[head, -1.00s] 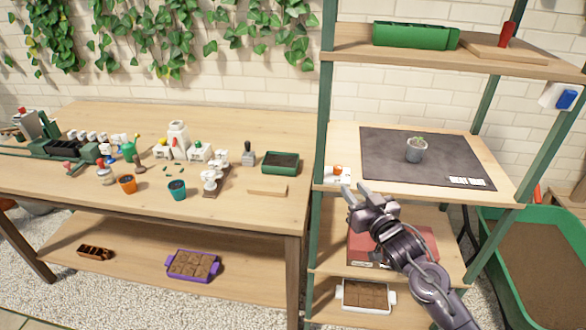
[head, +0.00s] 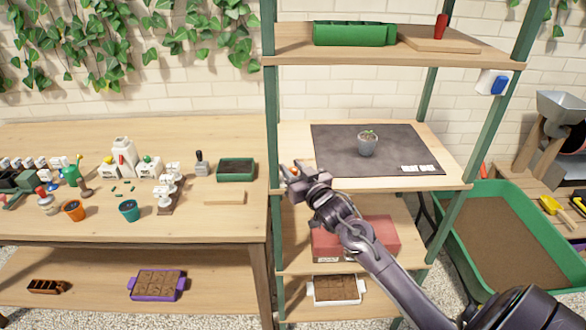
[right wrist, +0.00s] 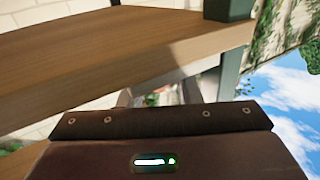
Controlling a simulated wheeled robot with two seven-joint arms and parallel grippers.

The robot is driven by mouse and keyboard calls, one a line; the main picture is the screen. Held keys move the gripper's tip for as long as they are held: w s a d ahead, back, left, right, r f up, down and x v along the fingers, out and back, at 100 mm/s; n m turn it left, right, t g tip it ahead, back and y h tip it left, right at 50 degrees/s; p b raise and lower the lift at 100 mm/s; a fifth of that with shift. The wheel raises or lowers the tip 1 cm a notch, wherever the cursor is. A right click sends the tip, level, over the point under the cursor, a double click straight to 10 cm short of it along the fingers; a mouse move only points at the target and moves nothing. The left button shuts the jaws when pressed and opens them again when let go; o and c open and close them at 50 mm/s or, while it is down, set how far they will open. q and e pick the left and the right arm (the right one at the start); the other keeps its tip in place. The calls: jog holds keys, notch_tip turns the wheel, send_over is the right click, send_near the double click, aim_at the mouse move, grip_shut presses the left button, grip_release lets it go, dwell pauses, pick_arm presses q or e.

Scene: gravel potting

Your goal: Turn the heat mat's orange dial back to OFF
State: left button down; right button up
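The heat mat (head: 335,165) lies flat and dark on the middle shelf of the green-posted rack. Its white control box, with the orange dial (head: 294,171), is at the shelf's left front corner. Only a little orange shows there, mostly covered by my right gripper (head: 291,170), so I cannot read the dial's setting. My right gripper is at the dial with its fingers apart; I cannot tell whether they touch it. In the right wrist view the finger ends (right wrist: 160,96) show apart above the dark gripper body, with a small blurred patch between them. My left gripper is out of view.
A grey pot with a seedling (head: 368,144) and white labels (head: 422,169) are on the mat. The shelf's wooden edge (right wrist: 130,60) is close in the wrist view. A red box (head: 385,232) sits below my forearm. The potting bench (head: 225,225) stands at left.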

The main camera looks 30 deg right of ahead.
grip_shut()
jog(key=shift+m+h, duration=0.4)
jog(key=shift+h, duration=0.2)
jog(key=m+h, duration=0.1)
jog(key=h, duration=0.1)
jog(key=m+g+h, duration=0.1)
jog(key=m+h, duration=0.1)
jog(key=h, duration=0.1)
jog(key=shift+w+a+g, duration=0.1)
jog(key=shift+g, duration=0.2)
jog(key=shift+m+g+h, duration=1.3)
jog(key=shift+m+h, duration=0.5)
jog(key=shift+h, duration=0.4)
